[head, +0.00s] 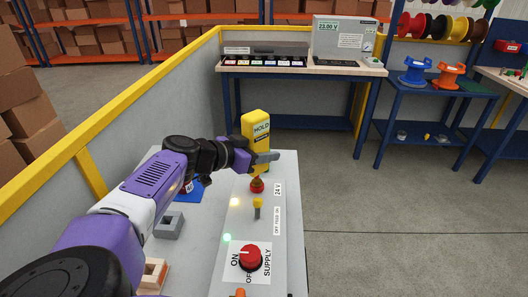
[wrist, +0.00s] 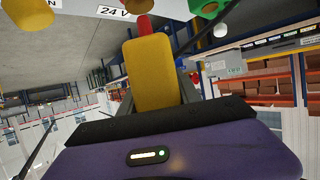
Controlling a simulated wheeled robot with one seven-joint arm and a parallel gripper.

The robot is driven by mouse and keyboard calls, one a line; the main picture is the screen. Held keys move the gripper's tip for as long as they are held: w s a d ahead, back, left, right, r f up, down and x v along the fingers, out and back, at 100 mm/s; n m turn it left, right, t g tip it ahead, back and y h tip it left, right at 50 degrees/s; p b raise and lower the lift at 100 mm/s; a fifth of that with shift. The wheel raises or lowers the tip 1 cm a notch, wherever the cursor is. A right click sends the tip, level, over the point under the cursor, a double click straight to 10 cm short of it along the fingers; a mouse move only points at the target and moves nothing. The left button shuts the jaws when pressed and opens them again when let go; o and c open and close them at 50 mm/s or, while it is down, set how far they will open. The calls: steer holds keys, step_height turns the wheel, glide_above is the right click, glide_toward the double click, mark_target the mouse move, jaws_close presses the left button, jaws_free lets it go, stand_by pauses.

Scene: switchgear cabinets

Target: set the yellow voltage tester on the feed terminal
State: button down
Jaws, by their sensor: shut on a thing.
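The yellow voltage tester (head: 256,128) stands upright in my gripper (head: 264,160), and its display reads HOLD. In the wrist view the tester (wrist: 151,75) sits between my fingers. A red feed terminal (head: 257,186) beside the "24 V" label is directly below the tester in the head view. A red piece (wrist: 145,24) shows at the tester's far end in the wrist view. I cannot tell whether it is the tip or the terminal, nor whether the two touch.
On the same panel are a yellow lever (head: 257,207) marked OFF FEED ON, a red SUPPLY knob (head: 250,258), and lit yellow and green lamps. A grey block (head: 168,225) lies to the left. A workbench (head: 300,66) stands behind; floor at right is clear.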

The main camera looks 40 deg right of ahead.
mark_target(263, 133)
steer(key=shift+f, duration=0.55)
stand_by(0.5)
steer(key=shift+r, duration=0.15)
stand_by(0.7)
step_height(263, 133, up, 7)
steer(key=p, duration=0.6)
steer(key=shift+p, duration=0.3)
stand_by(1.3)
